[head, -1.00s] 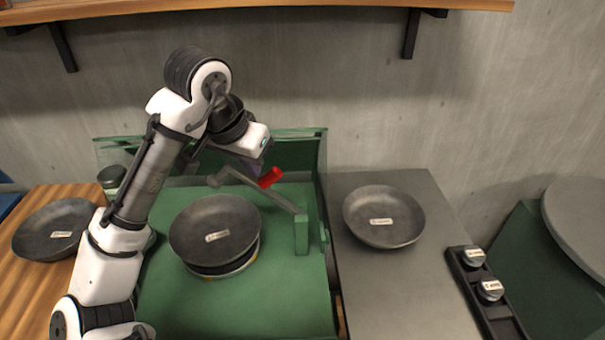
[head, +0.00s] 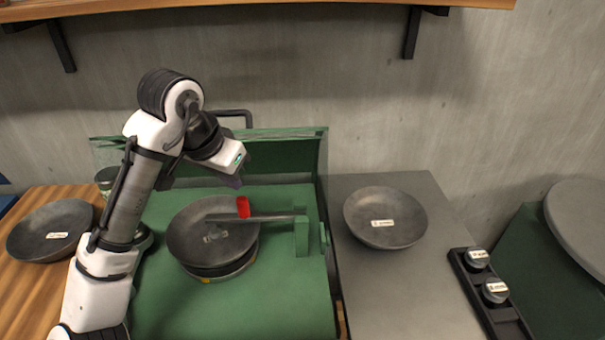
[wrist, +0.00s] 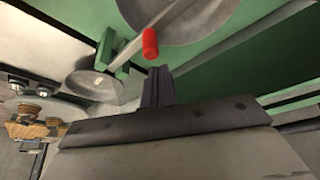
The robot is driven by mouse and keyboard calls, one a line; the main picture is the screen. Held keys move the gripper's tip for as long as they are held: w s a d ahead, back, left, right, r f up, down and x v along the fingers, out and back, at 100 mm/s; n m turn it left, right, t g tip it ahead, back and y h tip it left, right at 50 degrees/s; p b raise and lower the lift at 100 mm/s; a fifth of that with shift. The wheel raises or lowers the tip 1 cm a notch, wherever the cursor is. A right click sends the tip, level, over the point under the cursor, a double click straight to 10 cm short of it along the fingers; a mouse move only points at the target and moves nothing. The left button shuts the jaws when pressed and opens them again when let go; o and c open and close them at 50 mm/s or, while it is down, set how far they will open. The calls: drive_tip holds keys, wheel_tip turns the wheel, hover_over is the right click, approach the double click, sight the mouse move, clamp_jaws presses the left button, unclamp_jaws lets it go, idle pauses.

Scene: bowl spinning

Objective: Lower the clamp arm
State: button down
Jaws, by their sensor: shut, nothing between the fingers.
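The clamp arm (head: 275,218) is a grey bar reaching left from a green post (head: 302,237). It lies about level, with its end over the dark bowl (head: 184,238) on the green machine. A red handle (head: 243,207) stands up from the bar; it also shows in the wrist view (wrist: 150,43). My gripper (head: 233,182) is just above and left of the red handle in the head view, its fingers together and empty. In the wrist view my fingers (wrist: 157,88) are close to the handle with a small gap. Whether the bar touches the bowl is hard to tell.
Another bowl (head: 385,217) rests on the grey counter (head: 400,290) to the right, beside black-mounted knobs (head: 495,290). A third bowl (head: 50,230) sits on the wooden top at left. A green panel (head: 290,155) stands behind the machine.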

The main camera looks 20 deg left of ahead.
drive_tip(key=shift+r, duration=0.1)
wheel_tip(320, 180, up, 12)
drive_tip(key=p, duration=0.8)
idle(0.3)
idle(0.4)
